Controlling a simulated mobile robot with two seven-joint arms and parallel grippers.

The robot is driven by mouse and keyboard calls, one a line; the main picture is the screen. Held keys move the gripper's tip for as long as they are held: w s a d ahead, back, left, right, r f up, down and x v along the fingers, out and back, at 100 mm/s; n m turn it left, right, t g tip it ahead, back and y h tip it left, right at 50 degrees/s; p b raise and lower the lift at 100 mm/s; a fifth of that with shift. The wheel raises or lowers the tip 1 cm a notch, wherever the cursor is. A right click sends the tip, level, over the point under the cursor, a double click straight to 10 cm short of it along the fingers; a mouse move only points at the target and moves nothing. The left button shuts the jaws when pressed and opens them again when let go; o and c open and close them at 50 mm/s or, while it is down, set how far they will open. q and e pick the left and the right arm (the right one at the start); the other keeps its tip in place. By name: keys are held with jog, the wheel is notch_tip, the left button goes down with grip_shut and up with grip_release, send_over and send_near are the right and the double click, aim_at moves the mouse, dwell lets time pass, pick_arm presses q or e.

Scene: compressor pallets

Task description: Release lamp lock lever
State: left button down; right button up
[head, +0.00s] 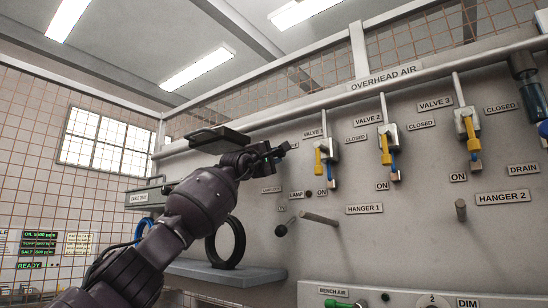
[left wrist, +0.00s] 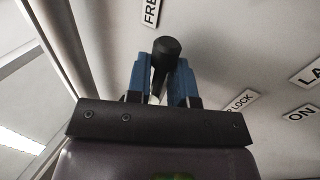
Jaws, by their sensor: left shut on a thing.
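My left gripper (head: 278,152) reaches up to the grey panel, left of the VALVE 1 handle. In the left wrist view its blue fingers (left wrist: 162,72) are shut on a lever with a black knob (left wrist: 166,48). The knob sticks out between the fingertips; most of the shaft is hidden by the gripper. A FREE label (left wrist: 151,12) is just above the knob, and a LOCK label (left wrist: 241,102) is to the lower right. In the head view the gripper hides the held lever. My right gripper is in neither view.
Yellow valve handles (head: 320,160) hang to the right of my gripper. A dark ball-ended rod (head: 282,230) and a hanger peg (head: 320,218) stick out below. A black ring (head: 226,243) stands on a grey shelf (head: 255,274). A dark flat box (head: 218,140) is close above my wrist.

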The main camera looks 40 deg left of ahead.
pick_arm(q)
jog(key=c, duration=1.2)
grip_release()
jog(key=shift+s, duration=0.1)
jog(key=b+v, duration=0.4)
jog(key=v, duration=0.6)
jog(key=shift+s+f, duration=0.15)
jog(key=shift+s, duration=0.1)
